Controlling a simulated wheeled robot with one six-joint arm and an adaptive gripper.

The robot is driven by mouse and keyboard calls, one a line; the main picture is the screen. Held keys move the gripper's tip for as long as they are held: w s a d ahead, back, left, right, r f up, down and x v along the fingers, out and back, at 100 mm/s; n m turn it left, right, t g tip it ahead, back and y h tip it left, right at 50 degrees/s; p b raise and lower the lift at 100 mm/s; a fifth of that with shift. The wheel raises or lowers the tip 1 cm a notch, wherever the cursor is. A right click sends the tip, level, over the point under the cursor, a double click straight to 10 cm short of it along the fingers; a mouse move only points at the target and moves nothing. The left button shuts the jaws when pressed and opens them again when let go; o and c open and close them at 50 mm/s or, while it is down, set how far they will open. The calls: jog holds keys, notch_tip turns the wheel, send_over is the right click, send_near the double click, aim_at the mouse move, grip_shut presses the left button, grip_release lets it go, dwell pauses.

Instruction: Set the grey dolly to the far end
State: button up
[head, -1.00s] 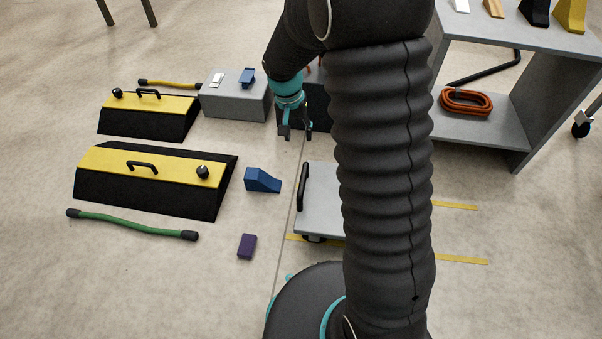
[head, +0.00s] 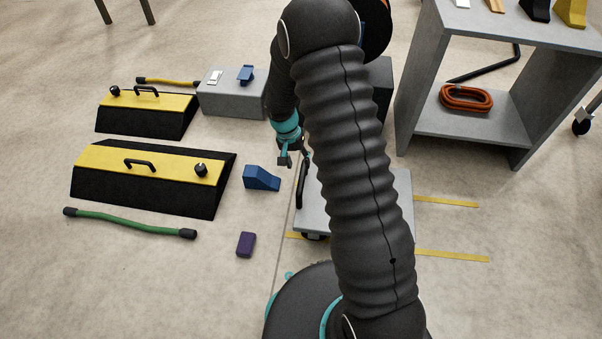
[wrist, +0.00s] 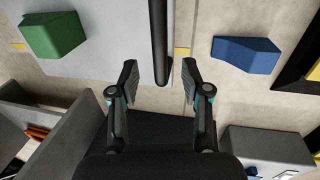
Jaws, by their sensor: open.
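The grey dolly (head: 311,211) stands on the floor in the head view, partly hidden behind my arm. Its black push handle (head: 301,183) runs along its left edge. In the wrist view the dolly deck (wrist: 110,40) fills the upper left, and the handle bar (wrist: 159,40) points down between my fingers. My gripper (head: 295,158) is open and hangs close to the far end of the handle. In the wrist view my gripper (wrist: 160,85) has its fingertips on either side of the bar's end, with gaps showing. A green wedge (wrist: 53,35) lies on the deck.
A blue wedge (head: 262,179) and a purple block (head: 246,244) lie left of the dolly. Two yellow-black floats (head: 150,180) are further left. A grey box (head: 232,101) stands behind. Yellow floor strips (head: 447,201) lie right of the dolly, and a grey shelf (head: 470,130) stands behind them.

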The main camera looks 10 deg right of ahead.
aim_at(302, 174)
jog(key=f, duration=0.4)
jog(key=d+f, duration=0.1)
jog(key=shift+s+f, duration=0.25)
jog(key=shift+f, duration=0.15)
grip_shut()
